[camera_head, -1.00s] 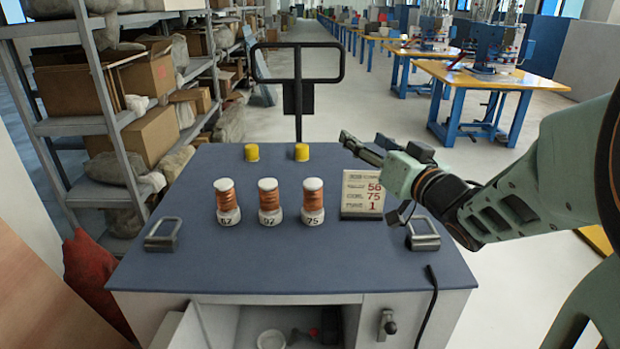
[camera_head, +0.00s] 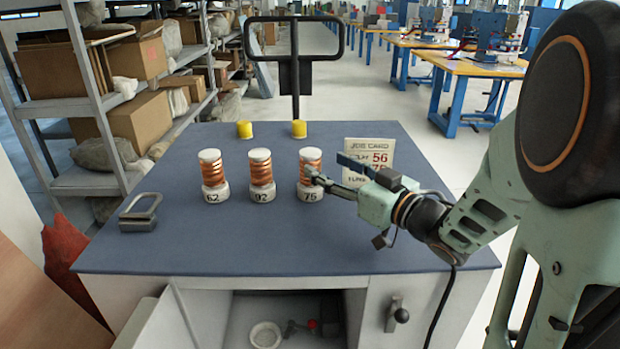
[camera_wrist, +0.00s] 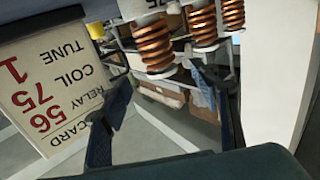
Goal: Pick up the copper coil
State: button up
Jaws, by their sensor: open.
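Three copper coils on white numbered holders stand upright in a row on the blue-grey cart top: 62 (camera_head: 213,173), 92 (camera_head: 261,173) and 75 (camera_head: 310,157). The job card (camera_head: 383,153) behind my gripper reads coil 75; it also shows inverted in the wrist view (camera_wrist: 45,90). My gripper (camera_head: 326,166) is open and empty, just right of coil 75. One fingertip overlaps that coil in the head view; I cannot tell whether they touch. In the wrist view the nearest coil (camera_wrist: 153,46) is beyond the fingers (camera_wrist: 160,92), with its 75 label partly cut off.
Two yellow cylinders (camera_head: 244,129) (camera_head: 299,129) stand behind the coils. A metal handle (camera_head: 139,212) is at the cart's left edge. The front of the cart top is clear. A black push bar (camera_head: 294,60) rises behind; shelves with boxes (camera_head: 145,120) stand left.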

aim_at(318, 160)
jog(key=b+x, duration=0.1)
jog(key=x, duration=0.6)
jog(key=shift+r, duration=0.1)
jog(key=shift+c, duration=0.2)
grip_shut()
